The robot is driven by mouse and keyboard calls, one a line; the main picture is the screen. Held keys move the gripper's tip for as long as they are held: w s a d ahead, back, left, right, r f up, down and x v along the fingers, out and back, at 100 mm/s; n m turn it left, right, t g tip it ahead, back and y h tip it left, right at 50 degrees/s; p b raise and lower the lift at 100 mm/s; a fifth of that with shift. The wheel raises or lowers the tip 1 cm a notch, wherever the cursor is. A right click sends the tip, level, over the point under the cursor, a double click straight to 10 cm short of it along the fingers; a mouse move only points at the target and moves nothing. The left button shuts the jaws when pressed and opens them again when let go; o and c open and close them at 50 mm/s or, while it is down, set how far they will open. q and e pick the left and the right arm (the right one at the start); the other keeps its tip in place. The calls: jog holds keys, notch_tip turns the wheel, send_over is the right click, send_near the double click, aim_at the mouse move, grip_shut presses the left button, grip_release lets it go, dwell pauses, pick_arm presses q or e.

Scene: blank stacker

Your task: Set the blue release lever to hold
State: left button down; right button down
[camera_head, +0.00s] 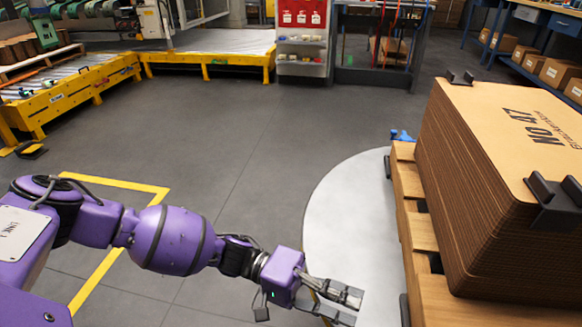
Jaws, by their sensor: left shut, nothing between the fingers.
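A small blue piece (402,135), which looks like the blue release lever, shows at the far left corner of the pallet, beside the stack of cardboard blanks. It is small, and its setting cannot be made out. My left gripper (345,306) is at the bottom centre, over the near part of the pale round plate. It is shut and empty, well short of the blue piece and apart from it. My right gripper is not in view.
A tall stack of cardboard blanks (475,190) on a wooden pallet (415,235) fills the right side. Black brackets (556,200) sit at its edges. The pale round plate (340,215) lies under it. Open grey floor (220,120) stretches left; a yellow-framed conveyor (75,95) stands behind.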

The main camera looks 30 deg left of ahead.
pick_arm(q)
jog(key=d, duration=0.3)
jog(key=shift+w+d+b, duration=0.15)
jog(key=shift+d+b, duration=0.2)
jog(key=shift+b, duration=0.05)
jog(key=shift+s+d+r, duration=0.1)
jog(key=shift+s+d, duration=0.75)
jog(key=shift+s+d+b, duration=0.35)
jog(key=shift+d, duration=0.1)
jog(key=shift+r, duration=0.1)
